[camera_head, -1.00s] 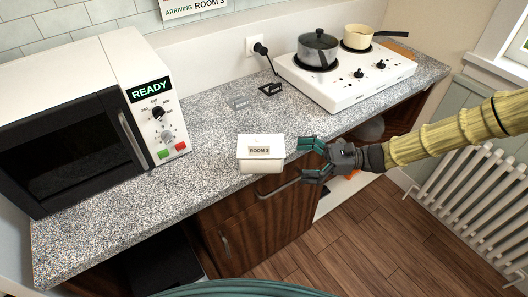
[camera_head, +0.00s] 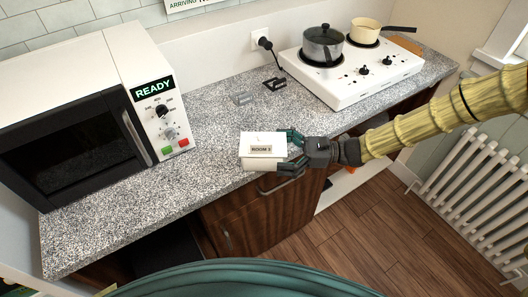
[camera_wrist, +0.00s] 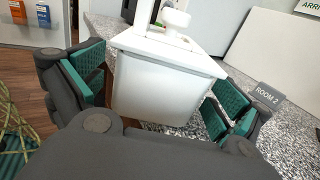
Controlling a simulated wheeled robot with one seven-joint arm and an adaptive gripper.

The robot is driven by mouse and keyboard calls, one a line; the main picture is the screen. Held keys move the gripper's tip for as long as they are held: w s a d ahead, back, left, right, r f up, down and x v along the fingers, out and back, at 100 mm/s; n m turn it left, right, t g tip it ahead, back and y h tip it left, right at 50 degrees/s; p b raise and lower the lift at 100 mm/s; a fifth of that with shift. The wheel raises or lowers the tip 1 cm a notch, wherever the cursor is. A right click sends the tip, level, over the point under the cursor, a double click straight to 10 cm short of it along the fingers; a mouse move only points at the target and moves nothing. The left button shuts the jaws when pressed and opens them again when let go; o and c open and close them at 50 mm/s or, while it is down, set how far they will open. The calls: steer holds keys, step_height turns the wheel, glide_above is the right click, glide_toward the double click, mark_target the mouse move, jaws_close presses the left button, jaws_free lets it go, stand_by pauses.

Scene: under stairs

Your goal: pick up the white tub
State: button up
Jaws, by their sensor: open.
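My gripper (camera_head: 289,151) is at the tub's right side, with one finger on the far side and one on the near side. In the wrist view the tub (camera_wrist: 165,90) sits between the two teal-padded fingers of my open gripper (camera_wrist: 160,98). A gap shows beside each pad there, so the fingers look apart from the tub. Part of the tub's right side is hidden by the fingers in the head view.
A microwave (camera_head: 95,110) reading "READY" stands left on the counter (camera_head: 205,165). A white hotplate (camera_head: 355,75) with a grey pot (camera_head: 323,45) and a cream pan (camera_head: 364,30) is at the back right. Small grey and black holders (camera_head: 274,84) stand behind the tub. Counter left of the tub is clear.

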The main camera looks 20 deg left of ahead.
mark_target(248, 164)
steer(key=shift+p+x, duration=0.5)
steer(key=shift+x, duration=1.1)
steer(key=shift+c, duration=0.2)
steer(key=shift+r, duration=0.1)
steer(key=c, duration=1.7)
